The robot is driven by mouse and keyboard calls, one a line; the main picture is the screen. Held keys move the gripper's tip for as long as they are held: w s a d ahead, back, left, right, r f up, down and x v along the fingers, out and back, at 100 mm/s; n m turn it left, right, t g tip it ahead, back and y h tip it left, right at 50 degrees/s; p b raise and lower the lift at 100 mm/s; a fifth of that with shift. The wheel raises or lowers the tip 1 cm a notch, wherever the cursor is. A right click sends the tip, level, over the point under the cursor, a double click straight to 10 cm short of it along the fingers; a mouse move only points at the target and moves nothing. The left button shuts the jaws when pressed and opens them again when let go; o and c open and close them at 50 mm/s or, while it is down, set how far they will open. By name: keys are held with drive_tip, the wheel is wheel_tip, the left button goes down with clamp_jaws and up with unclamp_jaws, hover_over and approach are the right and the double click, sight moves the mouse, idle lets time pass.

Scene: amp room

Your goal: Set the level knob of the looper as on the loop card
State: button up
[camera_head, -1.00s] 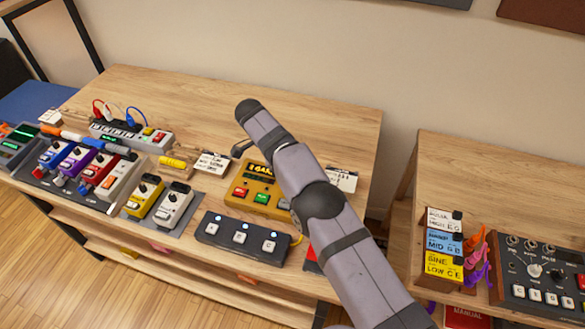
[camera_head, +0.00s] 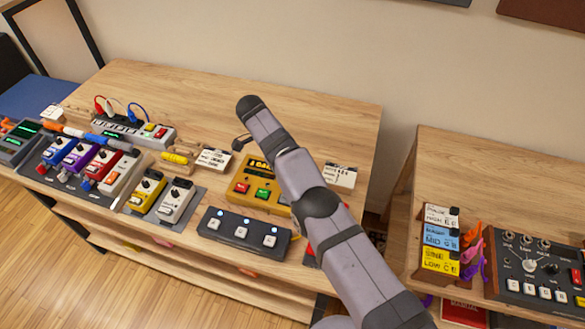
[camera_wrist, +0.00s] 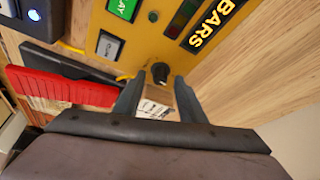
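The yellow looper (camera_head: 241,197) stands on the wooden bench, partly hidden behind my arm in the head view. In the wrist view its yellow panel (camera_wrist: 150,50) shows a "BARS" display and a dark round knob (camera_wrist: 160,72) with a light mark. My gripper (camera_wrist: 158,83) is open, one finger on each side in front of the knob; whether either touches it I cannot tell. The head view does not show the fingers. A white card (camera_head: 340,176) lies right of the looper; its writing is too small to read. A pale card with print (camera_wrist: 153,108) shows between the fingers.
A black three-button footswitch (camera_head: 243,232) sits in front of the looper. Several coloured pedals (camera_head: 104,165) and another white card (camera_head: 213,158) are to the left. A red object (camera_wrist: 65,88) lies beside the looper. A second table stands right, across a gap.

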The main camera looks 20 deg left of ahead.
idle(0.3)
drive_tip(key=shift+r, duration=0.85)
wheel_tip(320, 180, up, 8)
drive_tip(key=p, duration=0.7)
drive_tip(key=shift+r+p, duration=0.15)
drive_tip(key=shift+p, duration=0.2)
drive_tip(key=shift+d, duration=0.1)
